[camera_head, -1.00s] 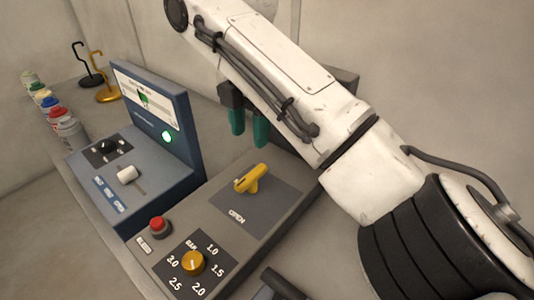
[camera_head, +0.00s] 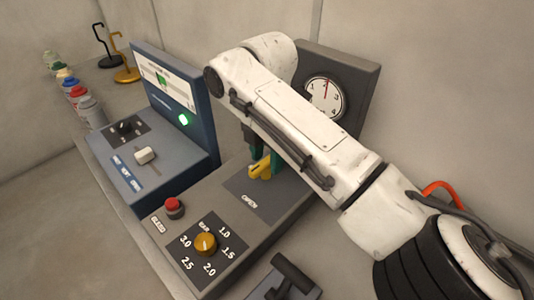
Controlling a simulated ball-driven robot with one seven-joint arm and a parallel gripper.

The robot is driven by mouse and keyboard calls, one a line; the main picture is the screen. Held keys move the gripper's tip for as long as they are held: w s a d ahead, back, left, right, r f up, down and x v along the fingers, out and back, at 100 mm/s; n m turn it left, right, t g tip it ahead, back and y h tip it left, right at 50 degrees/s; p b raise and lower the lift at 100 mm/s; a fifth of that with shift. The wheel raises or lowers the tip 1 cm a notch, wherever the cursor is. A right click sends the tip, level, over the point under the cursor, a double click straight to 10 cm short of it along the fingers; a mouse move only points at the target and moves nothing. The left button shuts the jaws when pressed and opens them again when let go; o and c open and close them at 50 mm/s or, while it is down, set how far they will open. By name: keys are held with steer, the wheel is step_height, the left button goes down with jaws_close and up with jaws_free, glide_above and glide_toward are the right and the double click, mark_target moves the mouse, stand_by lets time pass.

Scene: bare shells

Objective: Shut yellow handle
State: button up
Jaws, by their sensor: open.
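The yellow handle (camera_head: 260,168) stands on the dark "OPEN" plate (camera_head: 245,188) of the grey console and points toward the lower left. My gripper (camera_head: 265,156) is down at the handle, its green fingers close around or beside its far part. The arm and the handle hide part of the fingers, so contact cannot be told. The gripper is open.
A red button (camera_head: 174,206) and a yellow dial (camera_head: 205,243) sit nearer on the console. A gauge (camera_head: 324,97) stands behind my arm. A blue panel with a green light (camera_head: 184,119) is at the left. A black lever (camera_head: 292,273) is at the front.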

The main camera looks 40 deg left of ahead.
jaws_close()
stand_by(0.4)
steer(key=shift+r+m+p, duration=0.1)
steer(key=shift+m+p, duration=0.3)
steer(key=shift+p, duration=0.1)
steer(key=m+p, duration=0.2)
steer(key=p, duration=0.1)
steer(key=shift+s+r+m, duration=0.1)
steer(key=shift+r+m, duration=0.05)
steer(key=shift+m, duration=0.15)
steer(key=m+p, duration=0.5)
steer(key=shift+d, duration=0.1)
steer(key=m+p, duration=0.3)
steer(key=m, duration=0.2)
steer(key=shift+f+m+p, duration=0.2)
steer(key=shift+m+p, duration=0.75)
steer(key=shift+m, duration=1.35)
